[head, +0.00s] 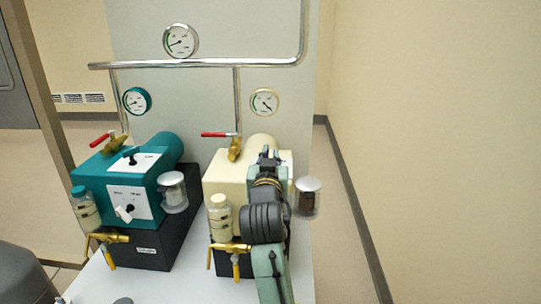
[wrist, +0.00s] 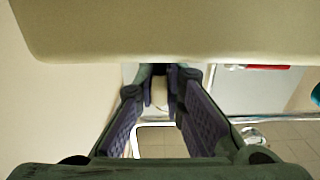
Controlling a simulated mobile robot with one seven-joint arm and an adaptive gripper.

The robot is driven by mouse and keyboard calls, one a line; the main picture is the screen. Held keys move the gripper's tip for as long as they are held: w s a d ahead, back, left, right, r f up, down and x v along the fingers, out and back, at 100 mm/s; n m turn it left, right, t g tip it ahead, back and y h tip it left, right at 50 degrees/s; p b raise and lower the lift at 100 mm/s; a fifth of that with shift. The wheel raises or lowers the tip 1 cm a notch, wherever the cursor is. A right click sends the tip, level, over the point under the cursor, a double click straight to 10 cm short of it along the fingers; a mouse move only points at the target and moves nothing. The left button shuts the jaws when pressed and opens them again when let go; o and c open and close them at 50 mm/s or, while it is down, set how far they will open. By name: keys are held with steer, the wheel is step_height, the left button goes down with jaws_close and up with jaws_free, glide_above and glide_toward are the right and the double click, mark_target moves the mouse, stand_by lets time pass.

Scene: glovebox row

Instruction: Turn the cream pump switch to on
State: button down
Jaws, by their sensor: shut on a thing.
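The cream pump (head: 230,170) stands on a black base at the right of the white bench. In the wrist view its cream body (wrist: 170,35) fills the top of the picture. My gripper (head: 265,152) is at the pump's upper panel, and my arm covers much of its front. In the wrist view the fingers of my gripper (wrist: 160,78) come close together at the edge of the cream body, shut on the switch. The switch is mostly hidden between the fingertips, and its setting cannot be read.
A teal pump (head: 110,180) with a black lever and a white knob stands to the left. A jar (head: 307,198) and a bottle (head: 221,218) flank the cream pump. A red-handled valve (head: 217,134) sits behind it. Free floor lies to the right.

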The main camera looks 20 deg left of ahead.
stand_by(0.4)
steer(key=c, duration=1.7)
jaws_free()
steer(key=shift+v, duration=3.75)
